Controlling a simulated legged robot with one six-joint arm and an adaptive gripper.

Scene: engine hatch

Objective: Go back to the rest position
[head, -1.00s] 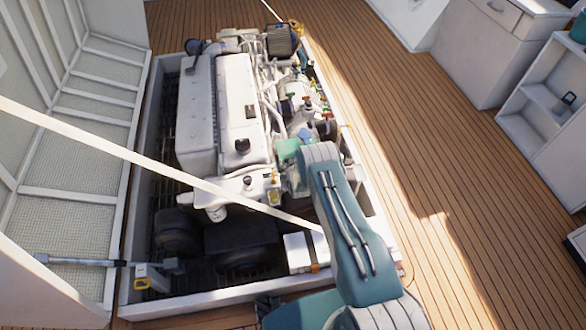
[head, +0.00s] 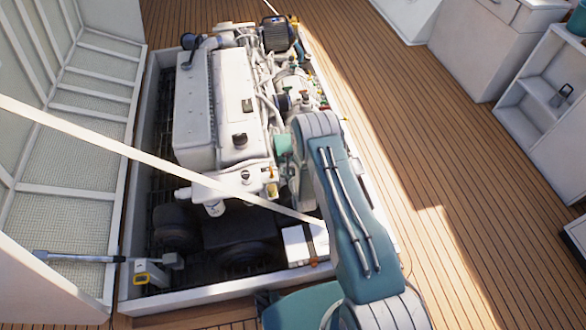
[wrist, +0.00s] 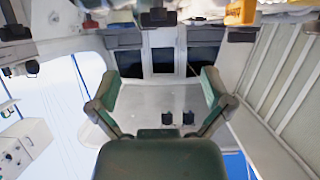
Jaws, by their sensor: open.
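My gripper (wrist: 160,82) shows in the wrist view with its two green fingers spread wide. Nothing is between the fingers. In the head view my teal and white arm rises over the right side of the engine hatch and hides most of the gripper. The white engine (head: 215,110) sits in the open hatch, left of my arm. I cannot tell the gap between my arm and the engine's right side.
The raised hatch cover (head: 85,130) stands at the left, with a strut (head: 85,258) by the near corner. A pale bar (head: 150,160) crosses the view. White cabinets (head: 480,45) stand at the right. The wooden deck (head: 420,150) between is clear.

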